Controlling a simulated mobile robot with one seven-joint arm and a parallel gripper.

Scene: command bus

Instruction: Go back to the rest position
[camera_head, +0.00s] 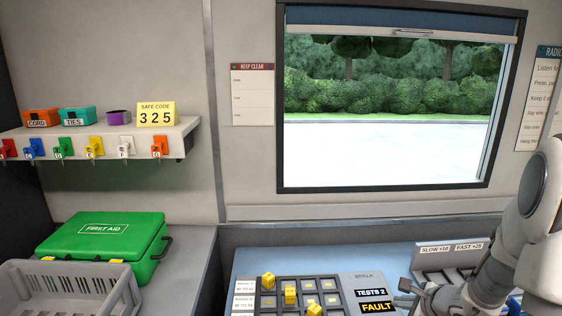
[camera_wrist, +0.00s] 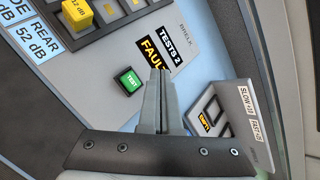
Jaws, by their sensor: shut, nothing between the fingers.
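My gripper (camera_wrist: 159,72) is shut and empty. In the wrist view its fingertips are over the panel, close to the orange FAULT display (camera_wrist: 153,52) and to the right of the green TEST button (camera_wrist: 130,79). I cannot tell whether the tips touch the panel. In the head view my gripper (camera_head: 403,292) is at the lower right, just right of the FAULT display (camera_head: 376,307). My arm (camera_head: 510,245) comes in from the right edge.
The panel (camera_head: 362,280) has a slot grid with several yellow blocks (camera_head: 290,294). A rack (camera_head: 447,262) labelled SLOW and FAST stands to its right. A green first aid case (camera_head: 100,245) and grey crate (camera_head: 75,285) are at left. A shelf (camera_head: 110,133) with hooks is above.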

